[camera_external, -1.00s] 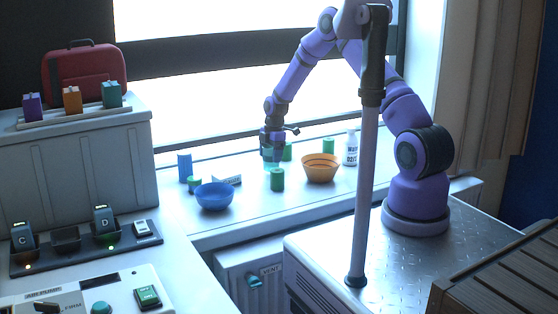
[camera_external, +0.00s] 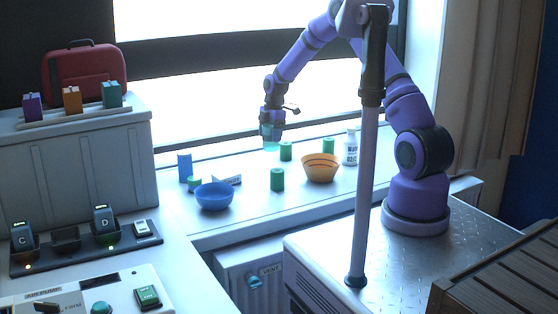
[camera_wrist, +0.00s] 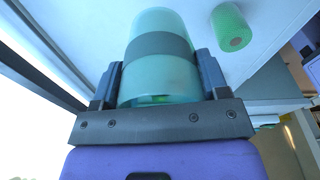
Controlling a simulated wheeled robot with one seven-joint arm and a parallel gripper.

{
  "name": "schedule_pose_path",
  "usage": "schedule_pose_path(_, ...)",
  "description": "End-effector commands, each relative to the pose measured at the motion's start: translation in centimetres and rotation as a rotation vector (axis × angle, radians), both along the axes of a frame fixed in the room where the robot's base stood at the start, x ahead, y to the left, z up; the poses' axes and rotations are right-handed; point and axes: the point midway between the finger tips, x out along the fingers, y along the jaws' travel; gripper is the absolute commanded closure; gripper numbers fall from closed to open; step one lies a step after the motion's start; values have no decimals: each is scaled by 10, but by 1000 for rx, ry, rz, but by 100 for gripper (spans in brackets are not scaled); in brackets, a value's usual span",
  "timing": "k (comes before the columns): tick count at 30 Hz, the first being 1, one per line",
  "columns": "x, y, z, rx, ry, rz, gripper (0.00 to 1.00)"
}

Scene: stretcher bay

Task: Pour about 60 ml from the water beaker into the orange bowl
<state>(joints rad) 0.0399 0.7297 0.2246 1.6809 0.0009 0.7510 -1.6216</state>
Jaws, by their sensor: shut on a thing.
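My gripper (camera_external: 271,138) is shut on a translucent teal beaker (camera_external: 271,146) and holds it upright above the white sill. The wrist view shows the beaker (camera_wrist: 158,62) between the two fingers, with a dark grey band around it. The water level inside cannot be told. The orange bowl (camera_external: 321,170) with dark stripes stands on the sill, to the right of and lower than the beaker, apart from it.
A blue bowl (camera_external: 214,198) stands at left on the sill. Green cylinders (camera_external: 277,180) (camera_external: 286,151) (camera_external: 328,147) stand near the orange bowl. A white labelled bottle (camera_external: 350,148) is to its right. A blue cylinder (camera_external: 184,167) and small sign (camera_external: 229,180) are at left.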

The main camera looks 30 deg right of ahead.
Motion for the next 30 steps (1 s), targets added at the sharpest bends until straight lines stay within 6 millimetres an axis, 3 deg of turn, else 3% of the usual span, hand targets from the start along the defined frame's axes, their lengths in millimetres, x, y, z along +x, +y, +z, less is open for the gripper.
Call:
schedule_pose_path(11,0,0,52,1,-3,-1,59)
schedule_pose_path(22,-17,-42,50,-2,2,81,59)
schedule_pose_path(30,-43,-94,50,-4,3,201,59)
